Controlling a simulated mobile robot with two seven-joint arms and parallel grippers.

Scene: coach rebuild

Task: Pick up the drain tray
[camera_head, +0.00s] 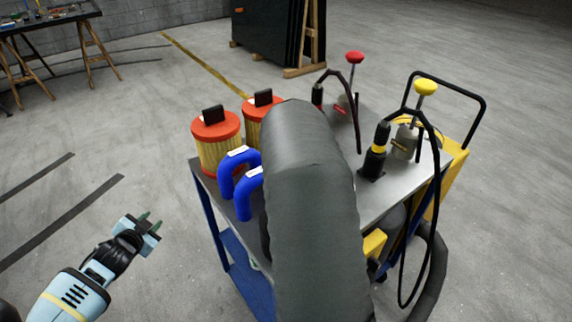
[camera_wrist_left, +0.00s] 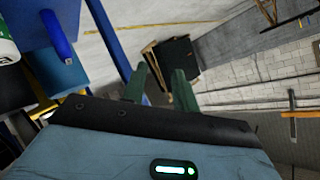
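I cannot make out a drain tray in either view. My left gripper (camera_head: 150,222) is at the lower left of the head view, over bare floor and to the left of the cart. Its two green fingers are apart with nothing between them. The left wrist view shows the same open fingers (camera_wrist_left: 160,88) with a gap between them. My right gripper is not in view. A large dark grey rounded shape (camera_head: 305,210) hides the front middle of the cart and part of its lower shelf.
A metal-topped cart (camera_head: 385,208) with blue legs holds orange-capped filters (camera_head: 218,145), blue hoses (camera_head: 238,165) and black-hosed tools (camera_head: 376,160). Its blue lower shelf (camera_head: 245,275) is partly hidden. A workbench (camera_head: 50,22) stands far back left. Floor left of the cart is clear.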

